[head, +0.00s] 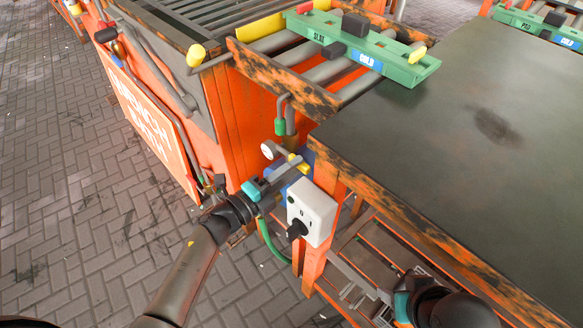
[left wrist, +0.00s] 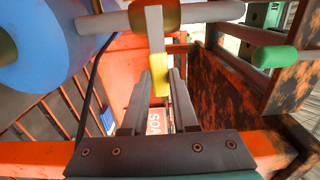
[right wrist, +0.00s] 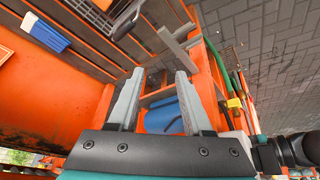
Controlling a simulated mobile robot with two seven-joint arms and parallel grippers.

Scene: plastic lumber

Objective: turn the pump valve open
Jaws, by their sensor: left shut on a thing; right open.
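The pump's blue body (left wrist: 35,50) fills the upper left of the left wrist view. Grey pipe (left wrist: 205,13) runs from it, with a valve lever on it that ends in a yellow handle (left wrist: 161,75). My left gripper (left wrist: 161,82) is shut on the yellow handle, one finger on each side. In the head view my left gripper (head: 290,170) is at the pipework beside the table corner, and the handle is partly hidden. My right gripper (right wrist: 160,75) is open and empty below the table's front edge, apart from the valve.
A white box with a black knob (head: 312,212) is on the orange table post near my left gripper. The dark tabletop (head: 470,120) is clear. A green tray-like fixture (head: 365,48) lies across rollers behind. A green hose (head: 268,240) hangs below the pump.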

